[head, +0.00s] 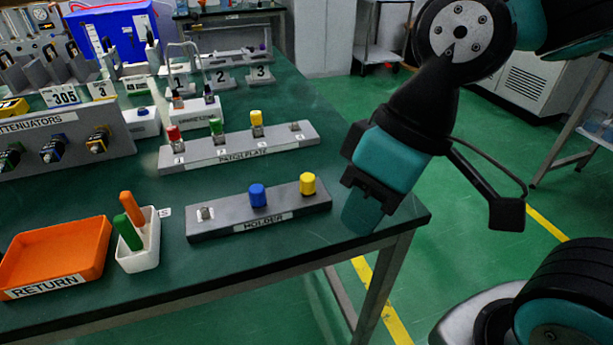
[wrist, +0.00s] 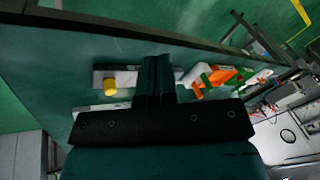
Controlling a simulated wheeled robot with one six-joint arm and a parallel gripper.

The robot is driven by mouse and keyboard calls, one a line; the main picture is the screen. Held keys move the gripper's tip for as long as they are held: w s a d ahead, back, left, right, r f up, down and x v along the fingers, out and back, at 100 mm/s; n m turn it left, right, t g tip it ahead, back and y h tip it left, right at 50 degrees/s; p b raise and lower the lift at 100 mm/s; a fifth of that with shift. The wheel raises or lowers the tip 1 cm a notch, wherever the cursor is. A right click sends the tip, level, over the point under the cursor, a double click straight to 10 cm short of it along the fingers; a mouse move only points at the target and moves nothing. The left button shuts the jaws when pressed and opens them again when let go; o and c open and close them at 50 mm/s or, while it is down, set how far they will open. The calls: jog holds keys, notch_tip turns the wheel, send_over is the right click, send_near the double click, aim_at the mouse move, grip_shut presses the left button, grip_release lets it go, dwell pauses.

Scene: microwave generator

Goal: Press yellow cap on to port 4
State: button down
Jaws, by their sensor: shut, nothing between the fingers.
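A yellow cap (head: 308,184) stands upright on the right end of the dark grey holder (head: 225,229). In the wrist view a yellow cap (wrist: 110,86) shows left of my gripper (wrist: 158,75). The grey patch plate (head: 205,156) lies behind the holder. Its port 4 (head: 295,126), at the right end, is bare. Another yellow cap (head: 257,118) sits at its third port, beside a green cap (head: 215,127) and a red cap (head: 173,134). My gripper (head: 360,224) is shut and empty, right of the holder near the table's corner.
A blue cap (head: 257,195) stands in the holder's middle. An orange return tray (head: 55,257) and a white cup (head: 140,262) with green and orange sticks are at the left. An attenuator panel (head: 75,148) stands behind them. The table (head: 345,262) ends close to my gripper.

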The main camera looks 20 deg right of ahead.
dwell(0.4)
jog(key=c, duration=1.4)
grip_release()
jog(key=shift+w+r, duration=0.15)
jog(key=shift+r, duration=0.05)
jog(key=o, duration=0.5)
jog(key=w+r+p, duration=0.2)
jog(key=p, duration=0.1)
jog(key=shift+w+m+p, duration=0.25)
jog(key=shift+m+p, duration=0.05)
jog(key=shift+m, duration=0.1)
jog(key=shift+o, duration=0.2)
jog(key=w+m+h+p, duration=0.1)
jog(key=w+m+p, duration=0.1)
jog(key=w+p, duration=0.3)
jog(key=w+f+m+h+p, duration=0.1)
jog(key=w+m+p, duration=0.1)
jog(key=w+p, duration=0.3)
jog(key=w+f+m+h+p, duration=0.1)
jog(key=w+m+h+p, duration=0.1)
jog(key=w+p, duration=0.3)
jog(key=shift+w+d+f+p, duration=0.15)
jog(key=shift+w+f+p, duration=0.05)
jog(key=shift+p, duration=1.55)
jog(key=shift+f, duration=0.15)
